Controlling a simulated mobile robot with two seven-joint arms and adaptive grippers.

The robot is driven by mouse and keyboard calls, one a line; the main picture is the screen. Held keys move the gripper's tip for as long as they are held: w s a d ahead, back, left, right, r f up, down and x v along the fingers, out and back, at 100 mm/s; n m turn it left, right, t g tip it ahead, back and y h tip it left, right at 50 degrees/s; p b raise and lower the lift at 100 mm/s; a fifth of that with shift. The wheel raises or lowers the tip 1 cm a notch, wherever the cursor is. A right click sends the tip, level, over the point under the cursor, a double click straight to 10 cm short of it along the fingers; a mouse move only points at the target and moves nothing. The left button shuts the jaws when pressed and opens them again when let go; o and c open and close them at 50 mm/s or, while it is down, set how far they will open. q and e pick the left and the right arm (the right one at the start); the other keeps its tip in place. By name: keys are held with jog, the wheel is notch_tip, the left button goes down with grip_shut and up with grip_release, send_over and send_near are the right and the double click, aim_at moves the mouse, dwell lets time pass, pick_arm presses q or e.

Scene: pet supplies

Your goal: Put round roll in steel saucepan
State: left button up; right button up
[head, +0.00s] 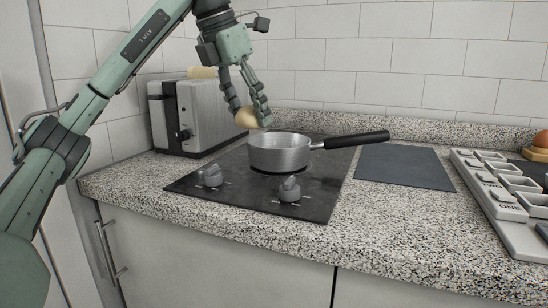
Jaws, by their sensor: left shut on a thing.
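The round roll (246,118) is a small tan bun held between the fingertips of my left gripper (248,116). My left gripper points down and is shut on the roll, just above and to the left of the saucepan's rear rim. The steel saucepan (279,154) stands upright on the black cooktop, with its black handle pointing right. Its inside floor is mostly hidden from this angle. My right gripper is not in view.
A silver and black toaster (190,116) with bread in it stands left of the cooktop (230,196). A dark mat (404,168) lies to the right. Grey compartment trays (505,200) and an egg-like brown object (541,139) are at far right. A tiled wall closes off the back.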

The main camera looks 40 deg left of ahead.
pick_arm(q)
jog(key=w+f, duration=0.1)
jog(key=w, duration=0.1)
jog(key=w+d+f, duration=0.1)
jog(key=w+f, duration=0.2)
jog(key=w, duration=0.2)
jog(key=shift+w+d+f+p, duration=0.1)
jog(key=shift+d+f+p, duration=0.1)
jog(key=shift+p, duration=0.15)
jog(key=shift+w+f, duration=0.1)
jog(key=shift+f, duration=0.25)
notch_tip(320, 180, down, 3)
jog(key=shift+a+f+b, duration=0.1)
jog(key=shift+f+b, duration=0.05)
jog(key=shift+b, duration=0.2)
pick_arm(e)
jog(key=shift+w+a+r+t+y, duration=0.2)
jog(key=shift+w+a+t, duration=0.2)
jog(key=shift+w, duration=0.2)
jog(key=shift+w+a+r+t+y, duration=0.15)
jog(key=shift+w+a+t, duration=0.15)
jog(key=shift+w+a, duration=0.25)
pick_arm(q)
jog(key=shift+f, duration=0.1)
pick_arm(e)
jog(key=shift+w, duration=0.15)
